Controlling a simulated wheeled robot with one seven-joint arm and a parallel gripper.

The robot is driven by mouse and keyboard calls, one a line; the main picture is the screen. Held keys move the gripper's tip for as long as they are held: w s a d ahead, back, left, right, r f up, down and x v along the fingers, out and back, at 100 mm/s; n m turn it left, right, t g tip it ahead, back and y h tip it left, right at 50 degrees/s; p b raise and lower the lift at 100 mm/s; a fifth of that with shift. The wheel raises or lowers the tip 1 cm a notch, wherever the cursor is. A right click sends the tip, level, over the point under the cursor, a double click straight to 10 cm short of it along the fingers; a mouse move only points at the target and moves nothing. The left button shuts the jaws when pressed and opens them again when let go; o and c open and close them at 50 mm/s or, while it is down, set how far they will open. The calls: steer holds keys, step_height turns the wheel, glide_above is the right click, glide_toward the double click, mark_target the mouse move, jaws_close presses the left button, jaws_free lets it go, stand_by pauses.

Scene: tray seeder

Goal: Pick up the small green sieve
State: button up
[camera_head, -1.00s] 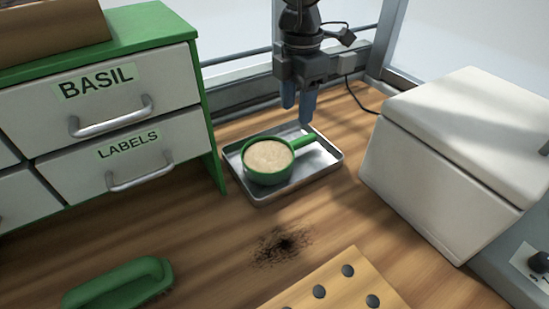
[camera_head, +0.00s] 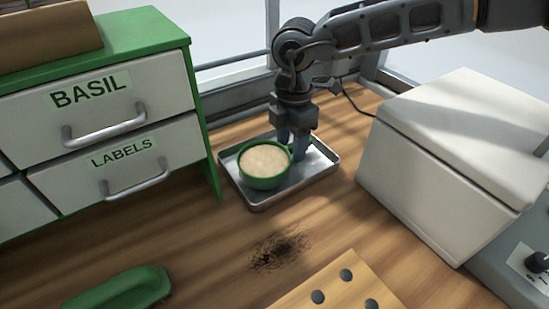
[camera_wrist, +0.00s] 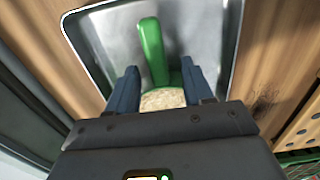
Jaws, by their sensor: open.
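The small green sieve (camera_head: 264,164) sits upright in a shallow metal tray (camera_head: 262,203), its round bowl showing a pale, grainy surface. My gripper (camera_head: 293,152) is low over the tray, just right of the bowl, and hides most of the handle in the head view. In the wrist view the green handle (camera_wrist: 152,52) points away, and my open gripper (camera_wrist: 161,82) has one finger on each side of it, with clear gaps. A strip of the pale mesh shows between the fingers; the rest of the bowl is hidden under the gripper body.
A drawer cabinet (camera_head: 113,112) marked BASIL and LABELS stands close on the left. A white lidded box (camera_head: 440,165) stands on the right. A green brush-like tool (camera_head: 118,289), a dark soil patch (camera_head: 280,250) and a board with holes (camera_head: 335,290) lie in front.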

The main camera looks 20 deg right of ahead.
mark_target(291, 145)
jaws_close()
stand_by(0.3)
steer(key=shift+r, duration=0.1)
step_height(291, 145, up, 18)
steer(key=b, duration=0.1)
stand_by(0.6)
steer(key=c, duration=0.6)
jaws_free()
jaws_close()
